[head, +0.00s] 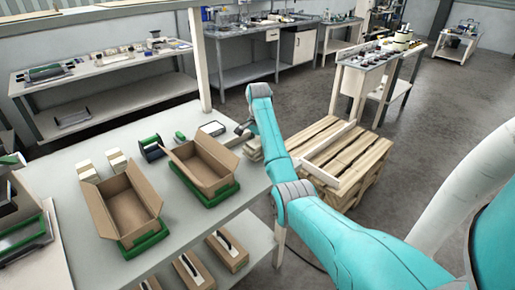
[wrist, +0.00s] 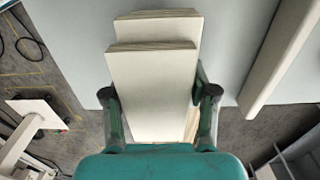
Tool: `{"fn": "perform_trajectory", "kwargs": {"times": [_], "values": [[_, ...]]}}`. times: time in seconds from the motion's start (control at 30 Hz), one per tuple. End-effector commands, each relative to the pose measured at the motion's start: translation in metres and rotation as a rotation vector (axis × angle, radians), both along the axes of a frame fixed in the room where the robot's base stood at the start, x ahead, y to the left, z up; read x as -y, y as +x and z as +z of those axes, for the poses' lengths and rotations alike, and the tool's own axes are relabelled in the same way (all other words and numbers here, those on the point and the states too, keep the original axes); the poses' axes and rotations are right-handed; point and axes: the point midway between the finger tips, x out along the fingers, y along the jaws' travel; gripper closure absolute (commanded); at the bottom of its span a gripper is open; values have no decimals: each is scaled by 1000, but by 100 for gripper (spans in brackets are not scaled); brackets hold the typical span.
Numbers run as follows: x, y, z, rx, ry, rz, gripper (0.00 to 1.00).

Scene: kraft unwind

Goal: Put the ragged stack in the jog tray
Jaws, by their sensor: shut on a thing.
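The ragged stack (wrist: 152,75) fills the middle of the wrist view. It is pale sheets or cards with offset, stepped far edges. My gripper (wrist: 159,93) has one dark finger on each side of it and is shut on it. In the head view my gripper (head: 245,128) is by the right end of the table, partly hidden by my arm; the held stack is not clear there. I cannot tell for certain which thing is the jog tray; a grey tray with a green edge (head: 24,238) lies at the lower left of the head view.
Two open kraft cartons (head: 127,212) (head: 203,165) sit on green bases on the table (head: 70,200). Small pale stacks (head: 87,171), a green-and-dark holder (head: 152,148) and a flat panel (head: 212,128) stand behind them. A wooden pallet stack (head: 345,160) is beyond my arm.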

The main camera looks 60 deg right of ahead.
Motion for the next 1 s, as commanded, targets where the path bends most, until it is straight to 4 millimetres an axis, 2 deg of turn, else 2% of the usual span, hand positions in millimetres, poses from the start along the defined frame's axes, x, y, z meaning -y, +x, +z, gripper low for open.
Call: {"fn": "perform_trajectory", "kwargs": {"times": [0.1, 0.47, 0.5, 0.57, 0.6, 1.0], "values": [[-2, -2, -12, 0, 0, -3, 82], [-2, -2, -16, 0, 0, -3, 82], [-2, -2, -16, 0, 0, -3, 35], [-2, -2, -15, 0, 0, -3, 20], [-2, -2, -15, 0, 0, -3, 17], [-1, -1, -10, 1, -1, -2, 17]]}}
